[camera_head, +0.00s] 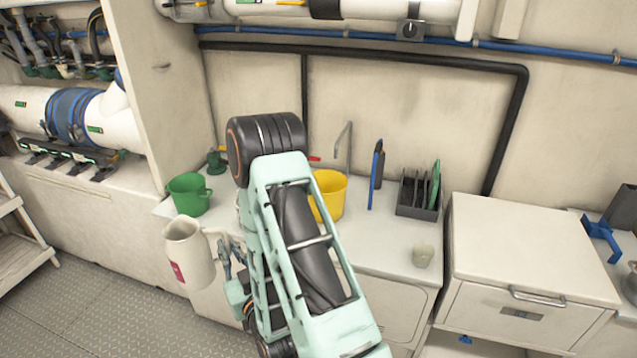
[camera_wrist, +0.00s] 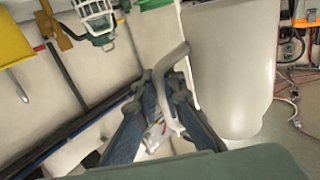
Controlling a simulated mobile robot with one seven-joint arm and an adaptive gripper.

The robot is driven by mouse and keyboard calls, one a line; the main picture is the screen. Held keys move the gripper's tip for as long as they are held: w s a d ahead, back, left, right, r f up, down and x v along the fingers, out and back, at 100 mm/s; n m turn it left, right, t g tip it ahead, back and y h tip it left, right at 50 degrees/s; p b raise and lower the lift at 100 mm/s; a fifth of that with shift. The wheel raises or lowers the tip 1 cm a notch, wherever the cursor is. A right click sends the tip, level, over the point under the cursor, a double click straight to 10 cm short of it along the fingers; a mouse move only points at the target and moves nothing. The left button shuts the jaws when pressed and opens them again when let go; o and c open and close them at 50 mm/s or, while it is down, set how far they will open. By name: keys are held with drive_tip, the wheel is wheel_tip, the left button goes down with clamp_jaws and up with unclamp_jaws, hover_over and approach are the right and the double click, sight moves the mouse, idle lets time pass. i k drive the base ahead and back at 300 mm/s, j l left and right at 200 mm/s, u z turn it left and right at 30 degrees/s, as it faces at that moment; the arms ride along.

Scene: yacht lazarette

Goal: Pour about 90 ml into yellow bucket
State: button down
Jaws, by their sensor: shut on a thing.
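The yellow bucket (camera_head: 331,192) stands on the counter behind my arm in the head view, which hides its left and lower part. My gripper (camera_head: 226,250) is shut on the handle of a white pitcher (camera_head: 188,255) with a red label. The pitcher is close to upright, by the counter's front left edge, left of the bucket and apart from it. In the wrist view, the pitcher (camera_wrist: 235,70) fills the right side and its handle runs between my gripper's fingers (camera_wrist: 165,95). The liquid inside cannot be seen.
A green bucket (camera_head: 188,194) stands at the counter's (camera_head: 375,238) left end. A faucet (camera_head: 343,142) rises behind the yellow bucket. A white cabinet (camera_head: 520,245) adjoins.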

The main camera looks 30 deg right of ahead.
sight(332, 185)
drive_tip(key=i+j, duration=0.1)
drive_tip(key=j, duration=0.3)
drive_tip(key=i+j, duration=0.15)
drive_tip(key=j, duration=0.25)
drive_tip(key=j+z, duration=0.2)
drive_tip(key=j, duration=0.15)
drive_tip(key=z, duration=1.85)
drive_tip(key=i+j, duration=0.05)
